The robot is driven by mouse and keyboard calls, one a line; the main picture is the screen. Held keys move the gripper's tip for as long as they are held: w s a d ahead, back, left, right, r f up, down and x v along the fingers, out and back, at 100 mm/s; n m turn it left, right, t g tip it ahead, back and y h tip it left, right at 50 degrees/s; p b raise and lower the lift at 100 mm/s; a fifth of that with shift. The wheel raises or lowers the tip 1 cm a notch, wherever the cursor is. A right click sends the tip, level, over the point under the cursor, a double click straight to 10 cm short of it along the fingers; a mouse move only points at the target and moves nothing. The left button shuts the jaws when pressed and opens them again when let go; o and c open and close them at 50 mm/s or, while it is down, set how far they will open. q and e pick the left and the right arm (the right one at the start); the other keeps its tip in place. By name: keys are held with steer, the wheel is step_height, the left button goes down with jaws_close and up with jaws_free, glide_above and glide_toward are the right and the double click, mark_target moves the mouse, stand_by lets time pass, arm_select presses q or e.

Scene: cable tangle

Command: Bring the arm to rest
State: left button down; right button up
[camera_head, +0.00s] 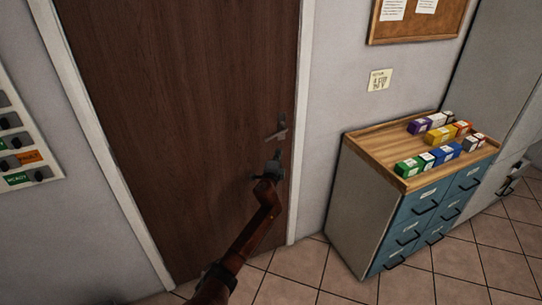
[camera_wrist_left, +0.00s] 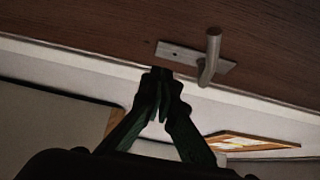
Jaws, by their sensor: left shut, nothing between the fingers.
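My left gripper (camera_head: 274,160) is in front of the brown door (camera_head: 180,80), just below the metal door handle (camera_head: 277,130). In the left wrist view, the dark fingers of my left gripper (camera_wrist_left: 160,75) come together and hold nothing. The door handle (camera_wrist_left: 210,58) stands out from its plate to the right of the fingertips there, apart from them. My left arm reaches up from the bottom of the head view. The door looks closed in its white frame. My right gripper is not in view.
A cabinet with blue drawers (camera_head: 425,212) stands at right, its wooden top (camera_head: 365,143) holding several coloured boxes (camera_head: 440,153). A panel with switches (camera_head: 20,145) is on the left wall. A corkboard (camera_head: 415,27) hangs above the cabinet. Tiled floor (camera_head: 300,262) is free between door and cabinet.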

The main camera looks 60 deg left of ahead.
arm_select(q)
steer(key=v, duration=0.4)
steer(key=shift+s+a+p, duration=0.15)
steer(key=shift+s+p, duration=0.15)
steer(key=shift+p, duration=0.1)
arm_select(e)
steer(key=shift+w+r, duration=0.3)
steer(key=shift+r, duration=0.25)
